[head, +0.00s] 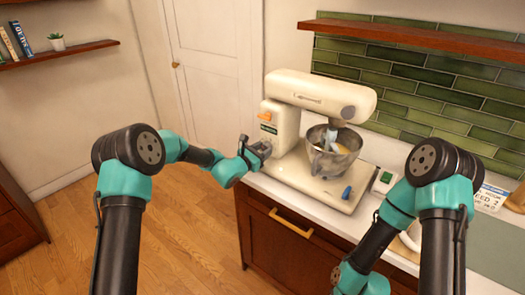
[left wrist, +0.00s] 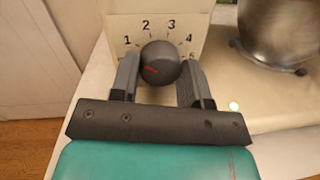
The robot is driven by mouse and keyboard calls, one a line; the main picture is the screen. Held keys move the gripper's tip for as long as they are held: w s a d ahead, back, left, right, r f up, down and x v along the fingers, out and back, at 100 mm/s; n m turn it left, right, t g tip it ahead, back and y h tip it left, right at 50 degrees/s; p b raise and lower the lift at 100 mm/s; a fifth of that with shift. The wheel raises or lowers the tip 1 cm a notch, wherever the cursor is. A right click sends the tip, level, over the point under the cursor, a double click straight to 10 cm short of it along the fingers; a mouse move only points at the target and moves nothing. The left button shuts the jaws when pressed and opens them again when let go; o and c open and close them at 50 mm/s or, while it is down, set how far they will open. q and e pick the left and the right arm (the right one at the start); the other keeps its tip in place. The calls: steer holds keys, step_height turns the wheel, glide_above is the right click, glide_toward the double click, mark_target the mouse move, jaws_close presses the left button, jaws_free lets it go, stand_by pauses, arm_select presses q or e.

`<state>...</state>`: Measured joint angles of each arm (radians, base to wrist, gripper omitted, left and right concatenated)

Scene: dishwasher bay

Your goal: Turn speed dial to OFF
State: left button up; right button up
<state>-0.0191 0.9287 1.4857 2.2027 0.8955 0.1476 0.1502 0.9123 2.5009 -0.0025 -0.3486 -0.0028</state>
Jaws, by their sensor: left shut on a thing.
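The speed dial (left wrist: 162,58) is a dark round knob with a red mark, on the cream face of the stand mixer (head: 320,92). In the left wrist view the numbers 1 to 4 arc above it, with a partly hidden 5 at lower right. The red mark points to the lower left, below the 1. I cannot see an OFF label. My left gripper (left wrist: 161,66) is shut on the dial, one finger on each side. In the head view my left gripper (head: 259,151) is at the mixer's near left side and largely covers the dial.
A steel bowl (head: 333,160) sits under the mixer head, and it also shows in the left wrist view (left wrist: 278,32). A blue lever (head: 347,192) is on the mixer base. A small green-faced device (head: 384,180) stands right of it. A wooden shelf (head: 420,36) hangs above.

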arm_select(q)
steer(key=o, duration=0.9)
steer(key=shift+s, duration=0.1)
steer(key=v, duration=1.7)
steer(key=shift+a, duration=0.1)
